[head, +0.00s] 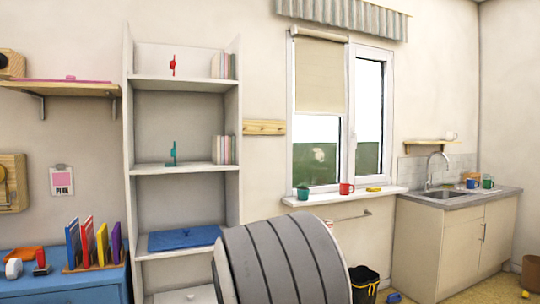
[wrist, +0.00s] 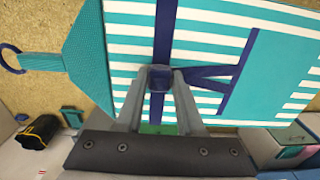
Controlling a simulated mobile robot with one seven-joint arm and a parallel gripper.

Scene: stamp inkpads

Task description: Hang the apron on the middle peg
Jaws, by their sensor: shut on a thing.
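The apron (wrist: 215,70), teal with white stripes and navy straps, spreads flat across the wrist view. A navy neck loop (wrist: 10,58) is at its left end. My gripper (wrist: 160,78) is shut on the navy strap near the apron's middle. In the head view, the wooden peg rail (head: 264,127) is on the wall between the white shelf and the window. Its pegs are too small to tell apart clearly. The apron and my gripper do not show in the head view.
The tall white shelf (head: 185,84) stands left of the rail. The window sill (head: 345,196) with mugs is to its right, and the sink counter (head: 460,196) is further right. A black bin (head: 364,285) stands on the floor. The wall around the rail is clear.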

